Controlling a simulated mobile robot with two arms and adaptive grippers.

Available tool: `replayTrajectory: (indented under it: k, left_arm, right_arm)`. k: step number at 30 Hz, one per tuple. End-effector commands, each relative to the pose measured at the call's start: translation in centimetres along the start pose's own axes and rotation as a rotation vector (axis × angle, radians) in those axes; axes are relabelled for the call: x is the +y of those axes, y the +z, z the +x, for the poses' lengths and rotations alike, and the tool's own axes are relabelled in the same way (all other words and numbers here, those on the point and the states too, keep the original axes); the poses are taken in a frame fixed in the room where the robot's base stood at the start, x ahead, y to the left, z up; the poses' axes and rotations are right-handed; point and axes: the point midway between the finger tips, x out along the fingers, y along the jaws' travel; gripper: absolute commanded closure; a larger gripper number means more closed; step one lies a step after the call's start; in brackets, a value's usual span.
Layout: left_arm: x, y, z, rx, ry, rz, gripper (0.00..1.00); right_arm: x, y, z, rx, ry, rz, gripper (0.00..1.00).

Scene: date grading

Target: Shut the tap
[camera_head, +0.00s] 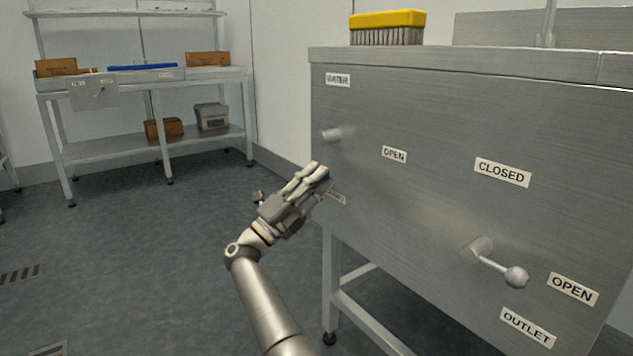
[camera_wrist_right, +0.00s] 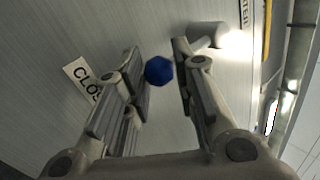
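The water tap has a grey pivot (camera_head: 335,133) on the steel panel under the WATER label (camera_head: 338,80). Its blue knob (camera_head: 326,177) is below the pivot, on the side of a partly hidden label that reads CLO… (camera_wrist_right: 80,84) in the wrist view. The OPEN label (camera_head: 394,154) is right of the pivot. My right gripper (camera_head: 318,172) is at the knob. In the wrist view its fingers stand apart with the blue knob (camera_wrist_right: 159,71) between their tips; a narrow gap shows at the right finger. The lever bar is hidden. My left gripper is out of view.
An outlet lever (camera_head: 497,262) with a ball end points toward its own OPEN label (camera_head: 572,289). A yellow brush (camera_head: 387,27) lies on the steel top. A shelf table (camera_head: 150,80) with boxes stands at the back left. The floor between is clear.

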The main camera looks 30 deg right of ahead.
Motion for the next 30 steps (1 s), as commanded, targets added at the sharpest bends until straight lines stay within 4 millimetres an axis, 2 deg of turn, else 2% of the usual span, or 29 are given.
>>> replayTrajectory:
  k: [1, 5, 17, 20, 30]
  left_arm:
    - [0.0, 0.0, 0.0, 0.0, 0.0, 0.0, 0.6]
    - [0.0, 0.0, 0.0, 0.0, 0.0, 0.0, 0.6]
    - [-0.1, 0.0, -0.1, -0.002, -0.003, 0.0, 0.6]
    - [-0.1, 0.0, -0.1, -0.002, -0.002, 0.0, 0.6]
    - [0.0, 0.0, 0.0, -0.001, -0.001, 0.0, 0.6]
  right_arm:
    - [-0.4, 0.0, 0.1, 0.001, -0.006, 0.006, 0.67]
    - [-0.3, 0.0, 0.1, 0.001, -0.003, 0.003, 0.5]
    - [0.0, 0.0, -0.5, -0.001, 0.001, -0.001, 0.49]
    - [0.1, 0.1, -1.8, -0.003, 0.003, -0.002, 0.49]
    - [0.0, 0.1, -9.0, -0.005, 0.001, -0.001, 0.49]
